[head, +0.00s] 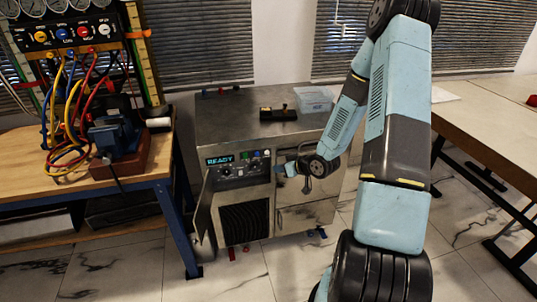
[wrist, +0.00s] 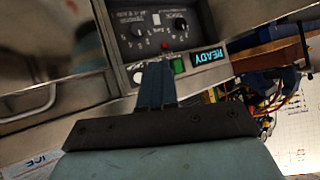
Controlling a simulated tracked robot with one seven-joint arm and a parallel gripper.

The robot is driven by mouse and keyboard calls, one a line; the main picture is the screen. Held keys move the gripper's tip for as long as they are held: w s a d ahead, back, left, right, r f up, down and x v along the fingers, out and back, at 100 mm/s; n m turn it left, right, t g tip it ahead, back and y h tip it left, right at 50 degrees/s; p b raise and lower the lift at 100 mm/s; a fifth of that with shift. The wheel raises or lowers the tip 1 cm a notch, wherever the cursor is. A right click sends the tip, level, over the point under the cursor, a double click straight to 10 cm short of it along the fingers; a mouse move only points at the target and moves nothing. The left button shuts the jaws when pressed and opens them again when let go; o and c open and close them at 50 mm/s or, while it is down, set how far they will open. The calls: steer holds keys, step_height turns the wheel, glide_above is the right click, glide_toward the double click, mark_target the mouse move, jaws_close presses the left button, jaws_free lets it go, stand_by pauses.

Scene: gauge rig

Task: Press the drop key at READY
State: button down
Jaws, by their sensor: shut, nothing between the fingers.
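The control panel (head: 238,168) sits on the upper front of a steel cabinet, and its lit display (head: 220,161) reads READY. The display also shows, inverted, in the wrist view (wrist: 208,56). I cannot read which is the drop key. My gripper (head: 281,170) is shut and empty, just in front of the panel's right side. In the wrist view its fingers (wrist: 157,72) cover the spot between green and white; contact cannot be told.
The steel cabinet (head: 225,115) carries a black box (head: 279,114) and a clear tub (head: 314,99) on top. A workbench (head: 30,180) with gauges, hoses and a vise stands left. A pale table (head: 490,125) stands right. Dials (wrist: 150,32) lie close to the fingers.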

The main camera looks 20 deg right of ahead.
steer(key=shift+s+a+f+y, duration=0.2)
steer(key=shift+a+f+y, duration=0.3)
steer(key=shift+f, duration=0.2)
steer(key=shift+w+d, duration=0.1)
steer(key=shift+w, duration=4.35)
steer(key=shift+w, duration=0.75)
steer(key=shift+s, duration=0.8)
steer(key=shift+s+r, duration=0.1)
steer(key=shift+s, duration=2.4)
